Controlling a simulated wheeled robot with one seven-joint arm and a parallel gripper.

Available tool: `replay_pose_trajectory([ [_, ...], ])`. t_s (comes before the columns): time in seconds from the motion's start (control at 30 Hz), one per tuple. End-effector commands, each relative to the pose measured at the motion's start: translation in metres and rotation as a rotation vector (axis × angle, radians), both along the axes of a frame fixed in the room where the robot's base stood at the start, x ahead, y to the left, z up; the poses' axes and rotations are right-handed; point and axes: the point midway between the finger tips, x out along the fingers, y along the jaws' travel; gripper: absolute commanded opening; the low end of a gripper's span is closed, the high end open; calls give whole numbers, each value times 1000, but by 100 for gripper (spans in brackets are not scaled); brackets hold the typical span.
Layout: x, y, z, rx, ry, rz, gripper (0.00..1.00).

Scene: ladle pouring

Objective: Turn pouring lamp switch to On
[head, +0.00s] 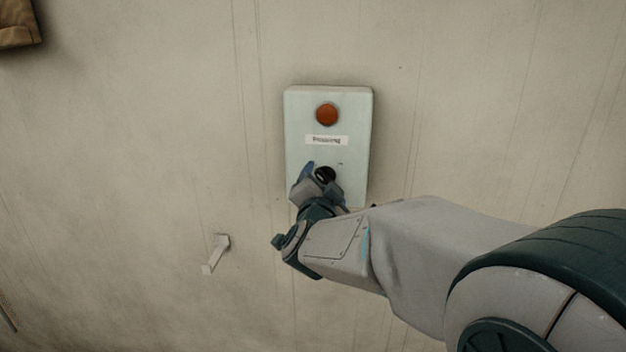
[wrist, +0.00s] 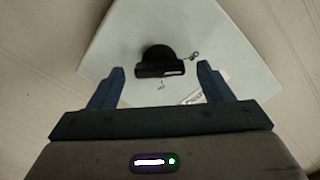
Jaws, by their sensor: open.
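The pouring lamp control box (head: 297,130) is a pale panel on the wall, with an orange-red round lamp (head: 327,114) at the top and a white label (head: 326,140) below it. Its black rotary switch (head: 325,174) sits in the lower half, partly hidden by my gripper (head: 318,178). In the wrist view the black switch (wrist: 160,62) has a bar-shaped handle with a light mark. My gripper (wrist: 161,80) is open there, with one blue finger on each side of the switch and gaps on both sides. I cannot tell how deep the fingertips reach.
A small pale lever or hook (head: 216,254) sticks out of the wall at the lower left of the box. A brown object (head: 18,24) shows in the upper left corner. The wall around the box is otherwise bare.

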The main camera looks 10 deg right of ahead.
Motion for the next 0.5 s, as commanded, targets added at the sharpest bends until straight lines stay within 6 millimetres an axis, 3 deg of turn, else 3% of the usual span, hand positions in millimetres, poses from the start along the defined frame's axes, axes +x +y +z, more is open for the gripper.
replay_pose_trajectory([
  [0.2, 12, -4, 0, 0, 1, 1, 73],
  [0.47, 13, -4, 0, 0, 1, 1, 73],
  [0.5, 13, -4, 0, 0, 1, 1, 67],
])
